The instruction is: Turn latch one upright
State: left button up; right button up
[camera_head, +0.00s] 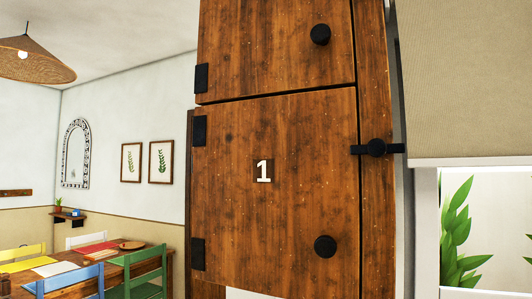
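A wooden door (272,220) marked with a white number 1 stands closed in the head view. A black latch (376,148) is mounted on the wooden frame at the door's right edge. The latch bar lies horizontal, with a round knob at its middle, and its left end reaches across the door's edge. A round black knob (325,246) is on the lower right of the door. Neither of my grippers shows in this view.
Another wooden door (275,50) with a black knob (320,34) sits above. Black hinges (199,131) line the left side. A dining table (90,276) with coloured chairs (137,274) stands far left. A beige blind (465,80) hangs over a window at right.

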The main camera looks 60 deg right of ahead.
aim_at(377, 147)
jog(key=i, duration=1.15)
jog(key=z, duration=3.45)
